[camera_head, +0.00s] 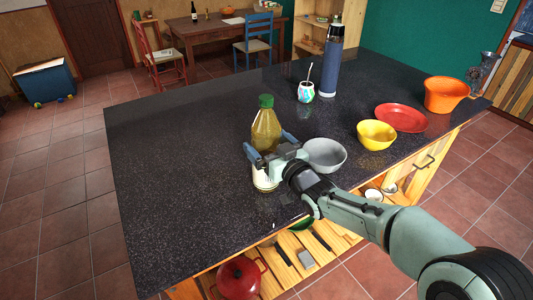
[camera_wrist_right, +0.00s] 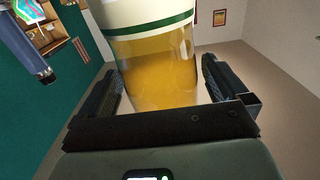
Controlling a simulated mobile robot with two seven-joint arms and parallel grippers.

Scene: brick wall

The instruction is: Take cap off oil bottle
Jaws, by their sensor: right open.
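The oil bottle (camera_head: 266,133) stands upright near the front edge of the dark speckled counter. It holds yellow oil, has a pale label low down, and its green cap (camera_head: 266,101) is on top. My right gripper (camera_head: 267,146) is at the bottle's middle, with a finger on each side of it. The right wrist view shows the bottle (camera_wrist_right: 155,70) between the two open fingers (camera_wrist_right: 165,90), with a gap visible at least on the right side. The cap is outside the wrist view. My left gripper is not in view.
A grey bowl (camera_head: 325,155) stands close to the right of my gripper. A yellow bowl (camera_head: 377,134), red plate (camera_head: 402,118) and orange pot (camera_head: 445,94) are further right. A blue flask (camera_head: 331,70) and patterned cup (camera_head: 306,92) stand behind. The counter's left part is clear.

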